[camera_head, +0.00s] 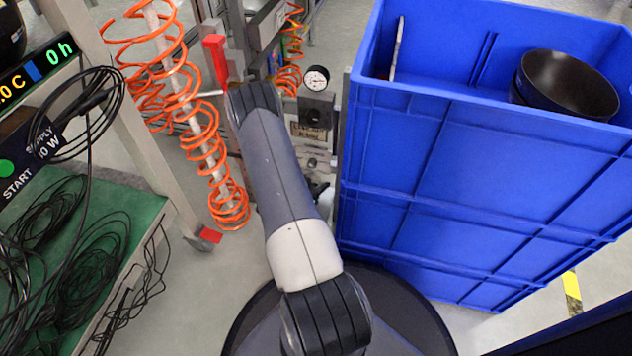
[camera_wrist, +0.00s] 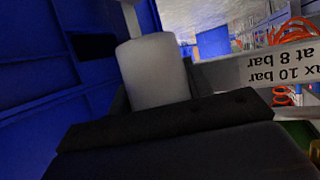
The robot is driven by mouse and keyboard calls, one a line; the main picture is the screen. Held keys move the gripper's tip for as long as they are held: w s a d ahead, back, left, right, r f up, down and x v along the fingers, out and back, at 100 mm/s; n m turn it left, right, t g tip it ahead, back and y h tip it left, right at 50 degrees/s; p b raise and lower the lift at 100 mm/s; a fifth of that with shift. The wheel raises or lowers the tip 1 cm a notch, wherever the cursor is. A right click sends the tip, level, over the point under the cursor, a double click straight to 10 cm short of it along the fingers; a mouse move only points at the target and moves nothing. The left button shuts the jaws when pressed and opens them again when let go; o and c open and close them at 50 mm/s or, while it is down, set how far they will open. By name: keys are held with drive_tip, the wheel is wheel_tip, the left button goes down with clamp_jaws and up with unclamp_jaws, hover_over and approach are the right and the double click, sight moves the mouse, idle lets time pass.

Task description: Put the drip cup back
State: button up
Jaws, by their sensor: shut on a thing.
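The drip cup, a whitish, translucent-looking cylinder (camera_wrist: 154,72), stands up from between my gripper's jaws in the wrist view. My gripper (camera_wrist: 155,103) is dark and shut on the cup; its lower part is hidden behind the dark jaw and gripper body. In the camera_head view my arm reaches up toward the air unit, and my gripper and the cup are hidden or too small to tell. The air unit has a round gauge (camera_head: 316,78) above a grey block (camera_head: 316,108). I cannot make out the cup's seat.
A tall blue crate (camera_head: 480,190) stands close on the right, with a black bowl (camera_head: 566,84) inside. Orange coiled hoses (camera_head: 215,150) hang left of my arm. A green bench shelf (camera_head: 115,225) holds black cables. A pressure label (camera_wrist: 285,68) appears upside down near the cup.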

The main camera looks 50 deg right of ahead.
drive_tip(key=shift+f+b, duration=1.4)
drive_tip(key=shift+f, duration=0.25)
drive_tip(key=shift+f+b, duration=0.4)
drive_tip(key=shift+f, duration=1)
drive_tip(key=shift+f, duration=0.45)
drive_tip(key=o, duration=1.1)
drive_tip(key=shift+a, duration=0.1)
drive_tip(key=shift+p+v, duration=2.1)
drive_tip(key=shift+v, duration=3.3)
